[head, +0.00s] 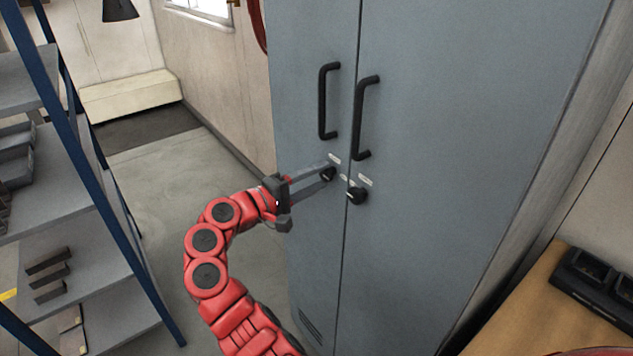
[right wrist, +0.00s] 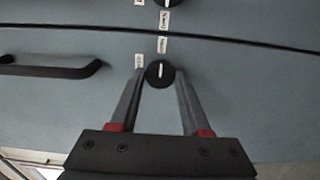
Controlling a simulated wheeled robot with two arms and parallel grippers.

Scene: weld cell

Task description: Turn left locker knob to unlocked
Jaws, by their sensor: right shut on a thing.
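The grey locker (head: 450,190) has two doors with a dark seam between them. The left locker knob (head: 328,175) is a small round black knob on the left door, below its black handle (head: 328,100). My right gripper (head: 325,178) is shut on this knob, one fingertip on each side. In the right wrist view the knob (right wrist: 160,74) sits between the fingertips of the gripper (right wrist: 160,80). Its white mark runs up and down there, in line with a small label (right wrist: 163,45) near the seam. Another label (right wrist: 139,62) is beside it; I cannot read either. My left gripper is out of view.
The right door has its own black knob (head: 356,194) and handle (head: 367,117), close to the gripper. A shelf rack (head: 75,200) with dark parts stands at the left. A wooden bench (head: 540,310) with a black tray (head: 597,285) is at the lower right. Floor is clear behind my arm.

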